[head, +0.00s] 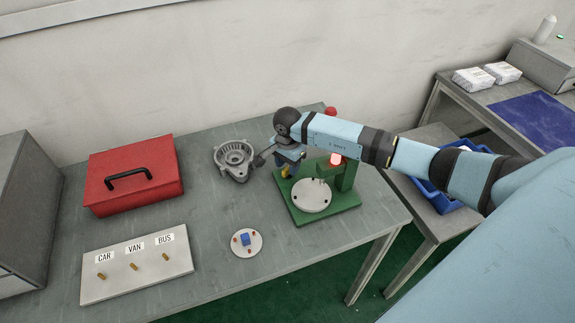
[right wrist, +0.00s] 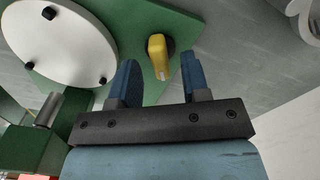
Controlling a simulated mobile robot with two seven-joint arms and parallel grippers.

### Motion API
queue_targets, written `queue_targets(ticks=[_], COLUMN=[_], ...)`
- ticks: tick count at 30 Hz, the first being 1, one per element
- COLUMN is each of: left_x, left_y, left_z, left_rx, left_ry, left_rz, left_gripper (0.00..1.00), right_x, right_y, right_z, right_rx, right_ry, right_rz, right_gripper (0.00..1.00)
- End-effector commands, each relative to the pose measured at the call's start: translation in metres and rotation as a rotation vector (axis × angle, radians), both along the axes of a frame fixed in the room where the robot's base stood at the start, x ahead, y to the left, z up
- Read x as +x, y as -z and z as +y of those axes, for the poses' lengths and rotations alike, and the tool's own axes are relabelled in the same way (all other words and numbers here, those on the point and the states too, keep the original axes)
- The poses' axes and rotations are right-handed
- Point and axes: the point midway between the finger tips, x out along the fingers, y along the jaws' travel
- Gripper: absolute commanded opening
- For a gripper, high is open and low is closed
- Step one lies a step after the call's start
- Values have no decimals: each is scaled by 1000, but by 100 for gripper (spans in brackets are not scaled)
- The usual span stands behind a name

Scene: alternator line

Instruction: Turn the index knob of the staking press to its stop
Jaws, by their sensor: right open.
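The staking press stands on the bench with a green base (head: 345,203) and a pale round plate (head: 311,196). Its yellow index knob (right wrist: 157,48) sits on a corner of the green base; in the head view only a little yellow (head: 285,172) shows beside my gripper. My right gripper (right wrist: 160,66) is open, its two blue fingers pointing towards the knob, one on each side in the right wrist view. Contact with the knob is not visible. In the head view the right gripper (head: 286,162) hangs over the base's left rear corner. My left gripper is not in view.
A grey metal housing (head: 234,151) lies just left of the press. A small round plate with a blue block (head: 245,239) lies in front. A red toolbox (head: 135,187) and a CAR, VAN, BUS board (head: 137,285) are further left. A blue bin (head: 428,194) is right.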

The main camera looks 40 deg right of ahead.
Motion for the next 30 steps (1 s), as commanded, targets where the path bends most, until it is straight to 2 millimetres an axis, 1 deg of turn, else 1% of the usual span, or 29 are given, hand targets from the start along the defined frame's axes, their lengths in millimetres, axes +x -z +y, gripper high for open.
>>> queue_targets(ticks=[3, 6, 14, 15, 17, 18, 19, 20, 30], left_x=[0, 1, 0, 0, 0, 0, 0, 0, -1], left_y=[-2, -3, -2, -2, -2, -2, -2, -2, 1], left_z=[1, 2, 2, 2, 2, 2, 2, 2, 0], left_rx=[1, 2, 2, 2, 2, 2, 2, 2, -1], left_ry=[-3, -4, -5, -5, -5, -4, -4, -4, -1], left_rz=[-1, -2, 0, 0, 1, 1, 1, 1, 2], left_gripper=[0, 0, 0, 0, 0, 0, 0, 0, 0], right_x=[0, 0, 0, 0, 0, 0, 0, 0, 0], right_y=[10, 14, 15, 15, 15, 15, 15, 15, 15], right_z=[1, 1, 0, 0, 0, 0, 0, 0, 0], right_rx=[1, 1, 1, 1, 1, 1, 1, 1, 1], right_ry=[0, -1, -1, -1, -1, -1, -1, -1, 31], right_rz=[-1, -1, -1, -1, -1, -1, -1, -1, -2], right_gripper=[43, 43, 43, 33, 20, 10, 4, 0, 0])
